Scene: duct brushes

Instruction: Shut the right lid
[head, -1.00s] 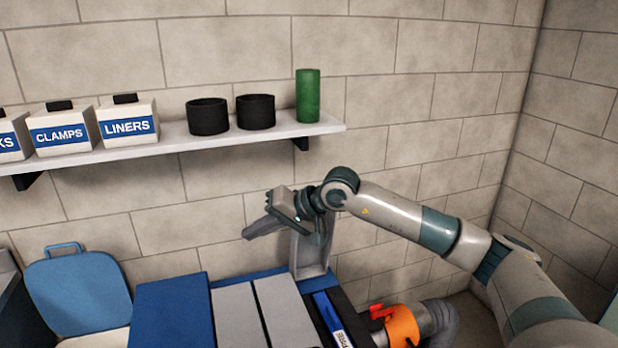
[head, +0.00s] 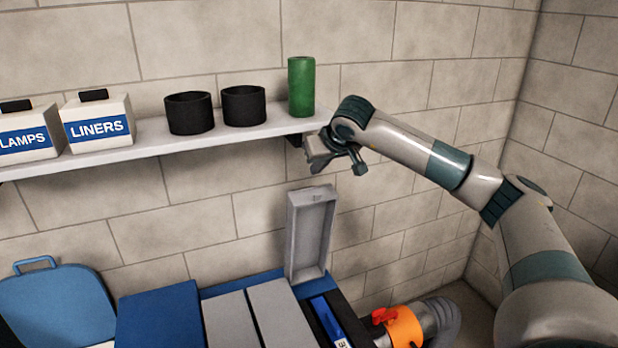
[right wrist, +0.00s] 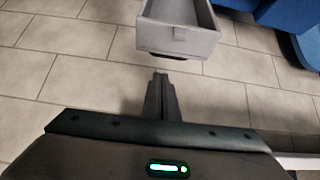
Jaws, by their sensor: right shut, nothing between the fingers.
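The right lid (head: 310,235) is a grey, shallow, tray-like cover that stands upright, open, at the back right of the blue bench unit (head: 160,318). Its hollow inner side faces me. In the right wrist view the lid's end (right wrist: 178,38) shows just beyond the fingers. My right gripper (head: 338,160) is above the lid, near the shelf's right end. In the right wrist view its fingers (right wrist: 160,80) are together and empty, apart from the lid. My left gripper is out of view.
A wall shelf (head: 230,135) carries labelled boxes (head: 98,120), two black cups (head: 189,113) and a green cylinder (head: 301,87). Grey panels (head: 280,312) lie beside the lid's base. An orange collar with a red lever (head: 402,325) sits at the lower right. A blue lid (head: 55,305) stands at left.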

